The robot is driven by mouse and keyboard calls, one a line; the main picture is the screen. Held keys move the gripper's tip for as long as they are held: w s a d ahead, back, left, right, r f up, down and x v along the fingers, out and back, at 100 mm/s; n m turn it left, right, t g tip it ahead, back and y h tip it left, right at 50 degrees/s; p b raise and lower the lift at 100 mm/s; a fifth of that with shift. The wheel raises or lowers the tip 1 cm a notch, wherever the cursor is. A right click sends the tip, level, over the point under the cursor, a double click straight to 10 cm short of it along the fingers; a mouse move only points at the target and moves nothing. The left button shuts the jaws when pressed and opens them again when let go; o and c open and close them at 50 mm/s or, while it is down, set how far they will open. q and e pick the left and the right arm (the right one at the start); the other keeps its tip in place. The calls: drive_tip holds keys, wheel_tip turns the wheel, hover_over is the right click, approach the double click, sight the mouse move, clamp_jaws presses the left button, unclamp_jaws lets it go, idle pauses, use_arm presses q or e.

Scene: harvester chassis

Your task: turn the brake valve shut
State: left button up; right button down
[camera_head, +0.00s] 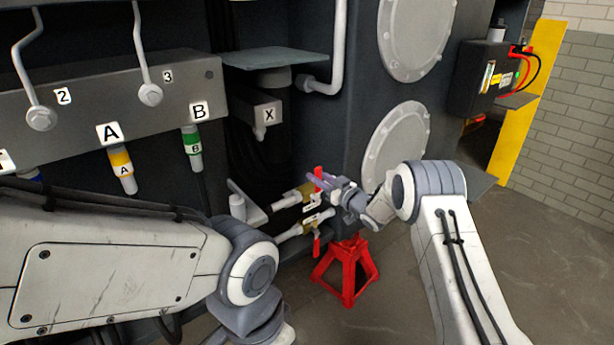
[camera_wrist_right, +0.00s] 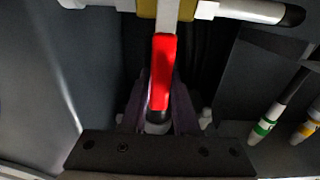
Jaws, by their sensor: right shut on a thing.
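Two brass valves with red levers sit on pipes at the chassis. The upper valve (camera_head: 306,192) has its red lever standing up; the lower valve (camera_head: 309,224) has its lever hanging down. No label shows which is the brake valve. My right gripper (camera_head: 326,182) is at the upper valve. In the right wrist view, the gripper (camera_wrist_right: 160,108) is shut on the red lever (camera_wrist_right: 163,72), with the fingers on both sides of its end. The valve's brass body (camera_wrist_right: 165,8) is at the top edge. My left arm is in the foreground, its gripper out of frame.
A red jack stand (camera_head: 346,270) stands on the floor just below the valves. Hose couplings A (camera_head: 121,165) and B (camera_head: 192,148) hang from the block at left. A dark box (camera_head: 478,75) with cables is at right. Floor at the right is clear.

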drive_tip(key=shift+d+f, duration=0.15)
drive_tip(key=c, duration=0.7)
unclamp_jaws()
drive_tip(key=shift+o, duration=0.2)
drive_tip(key=p+v, duration=0.1)
drive_tip(key=v, duration=0.9)
drive_tip(key=shift+s, duration=0.15)
